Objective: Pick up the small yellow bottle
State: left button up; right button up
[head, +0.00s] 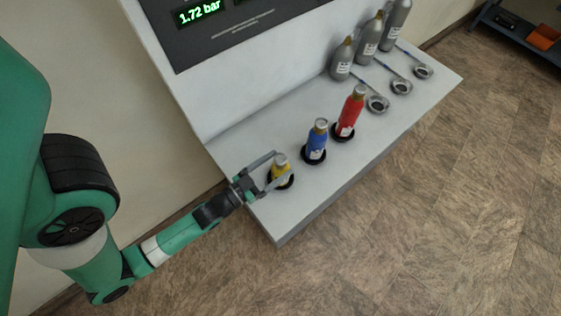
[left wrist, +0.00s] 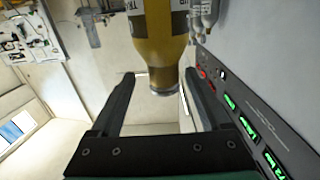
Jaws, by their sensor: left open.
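The small yellow bottle (head: 280,168) stands upright in a black ring holder at the near left end of the white bench. My left gripper (head: 276,167) reaches it from the left, with its two fingers on either side of the bottle. In the left wrist view the yellow bottle (left wrist: 160,45) shows large, its capped neck between the open fingers of my left gripper (left wrist: 160,90). A gap shows between the neck and each finger there. My right gripper is not in view.
A blue bottle (head: 316,142) and a red bottle (head: 351,112) stand in line beyond the yellow one. Several grey bottles (head: 368,40) stand farther back, beside metal ring holders (head: 377,104). A dark display panel (head: 215,20) rises behind the white bench (head: 330,190).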

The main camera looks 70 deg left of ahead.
pick_arm(q)
jog(key=x, duration=0.5)
jog(key=shift+a+f+p, duration=0.1)
jog(key=shift+a+p, duration=0.2)
jog(key=shift+p, duration=0.1)
grip_shut()
dwell(0.9)
